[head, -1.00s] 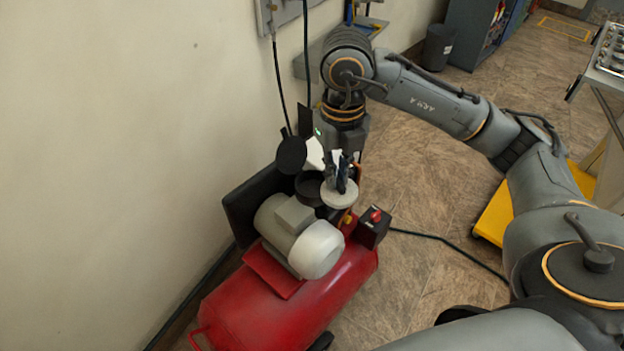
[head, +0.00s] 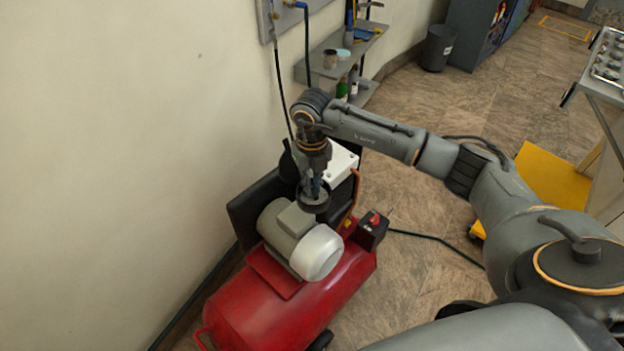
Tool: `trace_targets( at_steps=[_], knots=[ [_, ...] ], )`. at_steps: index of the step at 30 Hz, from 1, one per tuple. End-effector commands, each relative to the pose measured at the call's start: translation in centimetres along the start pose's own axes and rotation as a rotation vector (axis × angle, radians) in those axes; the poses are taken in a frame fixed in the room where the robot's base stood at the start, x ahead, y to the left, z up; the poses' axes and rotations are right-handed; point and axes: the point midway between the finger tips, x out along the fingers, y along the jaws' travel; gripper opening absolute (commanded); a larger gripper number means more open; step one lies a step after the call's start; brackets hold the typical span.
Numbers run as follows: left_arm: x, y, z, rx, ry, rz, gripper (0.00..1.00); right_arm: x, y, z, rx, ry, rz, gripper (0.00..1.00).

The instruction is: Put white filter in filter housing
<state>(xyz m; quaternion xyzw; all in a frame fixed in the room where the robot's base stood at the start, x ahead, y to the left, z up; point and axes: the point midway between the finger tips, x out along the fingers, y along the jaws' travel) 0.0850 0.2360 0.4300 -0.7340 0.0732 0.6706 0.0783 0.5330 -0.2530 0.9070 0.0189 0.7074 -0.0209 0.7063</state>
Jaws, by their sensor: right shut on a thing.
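My right gripper (head: 314,188) points down over the red compressor and is shut on the white filter (head: 316,197). Only a small pale grey-white part of the filter shows between and below the fingers. The filter is at the round black filter housing (head: 304,208), within its rim as seen from here. I cannot tell whether it rests on the bottom. A dark round part, perhaps the housing lid (head: 288,166), stands tilted behind and left of the housing. My left gripper is not in view.
The red compressor tank (head: 285,300) carries a grey motor (head: 300,240) and a black switch box (head: 372,230). A white block (head: 341,164) is right behind the gripper. The wall is close at left. A shelf (head: 345,55) with containers stands behind.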

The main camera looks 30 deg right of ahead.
Motion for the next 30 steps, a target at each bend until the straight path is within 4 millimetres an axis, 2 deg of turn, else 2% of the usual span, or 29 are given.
trace_targets(
  at_steps=[9,10,13,25,30],
  knots=[
    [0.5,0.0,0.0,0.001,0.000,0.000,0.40,0.4,0.0,0.0,0.000,-0.001,0.000,0.00],
    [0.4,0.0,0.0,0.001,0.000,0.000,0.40,0.4,0.0,0.0,0.000,-0.001,0.000,0.12],
    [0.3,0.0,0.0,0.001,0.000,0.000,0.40,0.3,0.0,0.0,0.001,-0.001,0.000,0.33],
    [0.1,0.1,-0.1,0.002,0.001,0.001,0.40,-0.3,0.0,0.1,0.001,-0.002,0.000,0.33],
    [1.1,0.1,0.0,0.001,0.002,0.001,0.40,-2.9,0.0,0.2,0.000,-0.008,0.000,0.33]
  ],
)
